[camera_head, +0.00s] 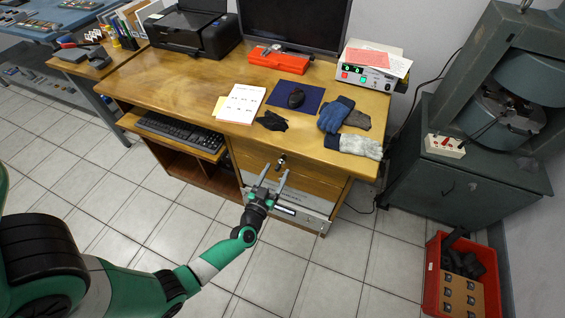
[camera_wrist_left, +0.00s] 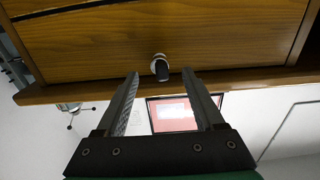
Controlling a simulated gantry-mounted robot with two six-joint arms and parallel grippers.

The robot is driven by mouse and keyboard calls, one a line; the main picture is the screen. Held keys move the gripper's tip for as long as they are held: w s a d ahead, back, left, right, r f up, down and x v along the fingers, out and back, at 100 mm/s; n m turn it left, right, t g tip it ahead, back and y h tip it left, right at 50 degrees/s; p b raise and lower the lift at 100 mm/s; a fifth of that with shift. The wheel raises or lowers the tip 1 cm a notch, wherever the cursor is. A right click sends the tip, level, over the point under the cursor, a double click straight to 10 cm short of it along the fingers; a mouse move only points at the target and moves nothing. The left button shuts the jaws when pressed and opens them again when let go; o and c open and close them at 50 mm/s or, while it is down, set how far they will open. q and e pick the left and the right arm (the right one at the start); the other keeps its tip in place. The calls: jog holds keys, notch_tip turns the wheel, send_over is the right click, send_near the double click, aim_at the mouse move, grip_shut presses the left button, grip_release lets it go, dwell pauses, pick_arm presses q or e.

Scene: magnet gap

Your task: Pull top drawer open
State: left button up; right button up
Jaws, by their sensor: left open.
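The top drawer (camera_head: 254,154) is a brown wooden front under the right part of the desk, and it looks shut. Its small round knob (camera_head: 281,159) sticks out near the middle of the front. My left gripper (camera_head: 268,171) is open and empty in front of the drawer. In the left wrist view the drawer front (camera_wrist_left: 90,45) fills the upper part. The knob (camera_wrist_left: 160,67) shows between the lines of the two open fingers, close to the tips (camera_wrist_left: 161,76). I cannot tell whether the tips reach past it. My right gripper is not in view.
The wooden desk (camera_head: 180,80) holds a printer, monitor, papers, mouse and gloves (camera_head: 352,144). A keyboard tray (camera_head: 128,122) extends at the left. A red crate (camera_head: 432,275) stands at the right. The tiled floor before the desk is clear.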

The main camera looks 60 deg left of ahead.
pick_arm(q)
jog(key=shift+x, duration=1.9)
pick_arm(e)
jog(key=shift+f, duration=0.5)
pick_arm(q)
jog(key=shift+c, duration=0.3)
grip_shut()
jog(key=shift+s+d, duration=0.1)
